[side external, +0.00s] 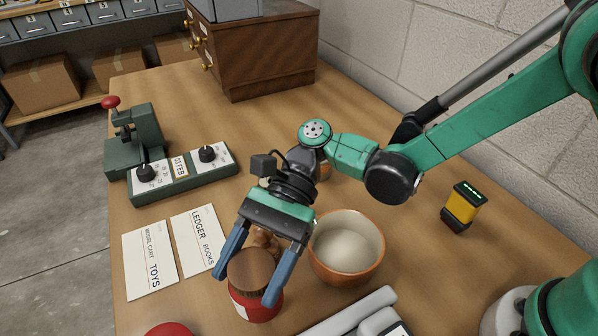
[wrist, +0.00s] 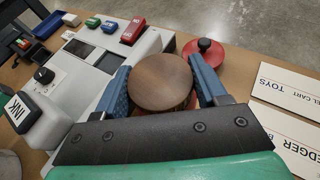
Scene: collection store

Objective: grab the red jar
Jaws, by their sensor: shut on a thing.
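The red jar (side external: 262,308) has a red body, a pale label and a round brown wooden lid with a ribbed edge. In the side view it stands upright at the front of the table, below my gripper (side external: 246,288). My gripper's blue fingers are shut on it, one on each side near the lid. In the wrist view the lid (wrist: 160,80) sits between the fingers of my gripper (wrist: 161,82) and hides most of the red body. I cannot tell whether the jar's base touches the table.
An orange-rimmed bowl (side external: 346,270) stands close on the right. A brown figurine (side external: 265,241) shows behind the lid. Cards (side external: 150,260) lie left. A red round thing with a black knob (wrist: 204,52) is near the jar. A grey-white device (wrist: 95,70) is beside it.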

